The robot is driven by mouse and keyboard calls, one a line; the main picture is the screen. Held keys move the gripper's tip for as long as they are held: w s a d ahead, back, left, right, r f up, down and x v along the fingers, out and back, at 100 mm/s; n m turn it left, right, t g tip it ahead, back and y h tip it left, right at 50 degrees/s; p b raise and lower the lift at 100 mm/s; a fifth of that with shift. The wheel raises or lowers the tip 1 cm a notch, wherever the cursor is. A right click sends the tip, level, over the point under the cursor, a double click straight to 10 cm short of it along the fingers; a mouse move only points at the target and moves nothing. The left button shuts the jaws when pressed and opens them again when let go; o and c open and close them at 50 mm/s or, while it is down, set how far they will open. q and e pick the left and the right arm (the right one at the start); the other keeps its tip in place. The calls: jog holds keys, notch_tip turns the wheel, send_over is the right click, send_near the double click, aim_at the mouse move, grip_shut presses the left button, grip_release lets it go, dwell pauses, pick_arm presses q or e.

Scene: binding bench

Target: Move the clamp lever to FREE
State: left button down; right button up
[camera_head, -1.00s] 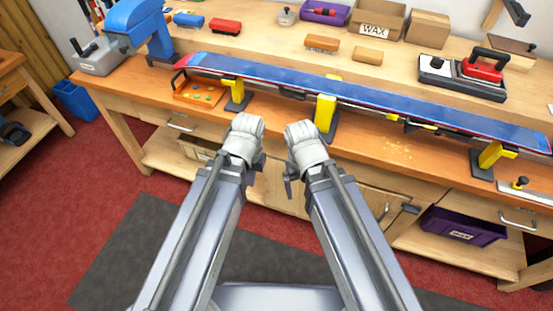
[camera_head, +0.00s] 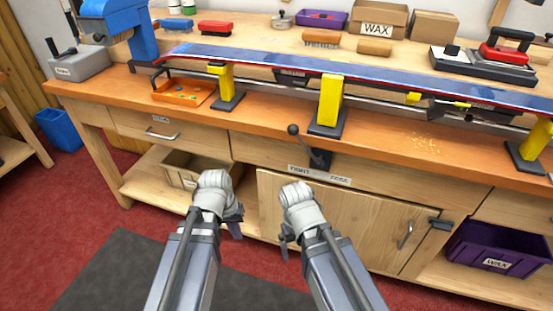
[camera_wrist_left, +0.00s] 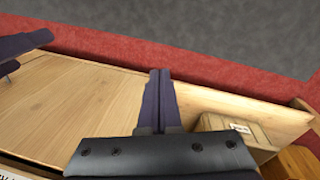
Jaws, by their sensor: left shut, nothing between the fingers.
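The clamp lever (camera_head: 304,143) is a dark rod with a round black knob, mounted on a dark block at the bench's front edge, below the middle yellow ski support. It tilts up and to the left. A white label strip (camera_head: 320,175) beneath it has a word at each end, too blurred to read surely. My left gripper (camera_head: 233,224) is below and left of the lever, apart from it. Its fingers (camera_wrist_left: 159,100) are shut and empty in the left wrist view. My right gripper (camera_head: 285,240) hangs below the lever, apart from it; its finger gap does not show clearly.
A blue ski (camera_head: 390,76) lies along yellow supports (camera_head: 329,103) above the bench edge. An orange tray (camera_head: 183,92) sits at left on the bench (camera_head: 262,124). Cabinet doors (camera_head: 330,222) and a crate (camera_head: 182,170) are behind my grippers. The space before the lever is clear.

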pick_arm(q)
notch_tip(320, 180, down, 8)
jog(key=w+d+n+h+b, duration=0.2)
jog(key=d+h+b, duration=0.15)
jog(key=b, duration=0.45)
jog(key=w+d+r+n+t+h+b, duration=0.25)
jog(key=w+r+h, duration=0.25)
jog(key=r+h, duration=0.45)
jog(key=a+r+t+h, duration=0.1)
jog(key=a+r+h, duration=0.2)
jog(key=r, duration=0.6)
jog(key=w+a+r+n+t+h, duration=0.1)
jog(key=a+r+h, duration=0.2)
jog(key=r, duration=0.6)
jog(key=shift+w+a+h, duration=0.3)
jog(key=shift+a+h, duration=0.05)
jog(key=shift+h, duration=0.75)
pick_arm(e)
notch_tip(320, 180, down, 12)
pick_arm(q)
jog(key=shift+r, duration=0.1)
